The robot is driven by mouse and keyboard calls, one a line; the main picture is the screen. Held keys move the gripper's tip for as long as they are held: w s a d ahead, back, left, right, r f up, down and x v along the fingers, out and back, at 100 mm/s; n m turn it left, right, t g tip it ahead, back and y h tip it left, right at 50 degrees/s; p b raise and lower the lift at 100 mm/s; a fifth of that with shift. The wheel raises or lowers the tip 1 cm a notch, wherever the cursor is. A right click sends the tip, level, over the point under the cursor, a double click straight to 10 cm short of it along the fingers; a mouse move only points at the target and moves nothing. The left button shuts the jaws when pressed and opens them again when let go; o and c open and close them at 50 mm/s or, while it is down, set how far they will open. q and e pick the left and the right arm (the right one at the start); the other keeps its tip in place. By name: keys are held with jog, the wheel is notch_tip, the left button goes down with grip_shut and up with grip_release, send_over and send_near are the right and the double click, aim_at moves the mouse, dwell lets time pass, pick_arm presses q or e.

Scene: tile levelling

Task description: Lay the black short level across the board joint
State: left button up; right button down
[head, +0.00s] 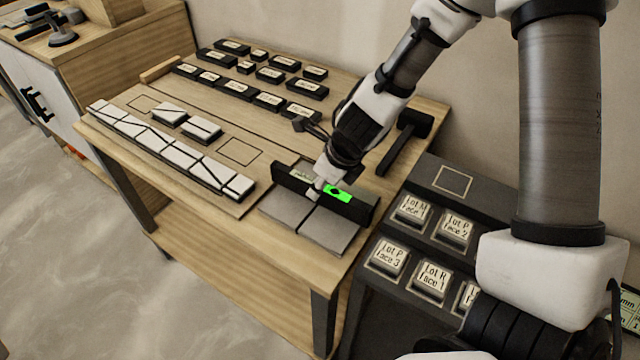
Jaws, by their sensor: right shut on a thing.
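The black short level (352,208) stands on its narrow edge over the far part of two grey boards, with a bright green vial window in its face. The near board pieces (287,211) and (330,228) lie side by side at the table's front right, with a thin joint between them. The level runs crosswise to that joint and spans it; whether its underside touches the boards cannot be told. My right gripper (317,189) comes down from above and is shut on the level near its middle. My left gripper is out of view.
A black mallet (405,138) lies right of the level. A row of white tiles (170,150) lies on the left, with two more behind. Labelled dark blocks (232,90) fill the table's back. A dark stand (425,245) with labelled blocks stands right.

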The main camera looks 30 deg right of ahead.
jog(key=shift+f, duration=0.15)
jog(key=c, duration=0.9)
grip_release()
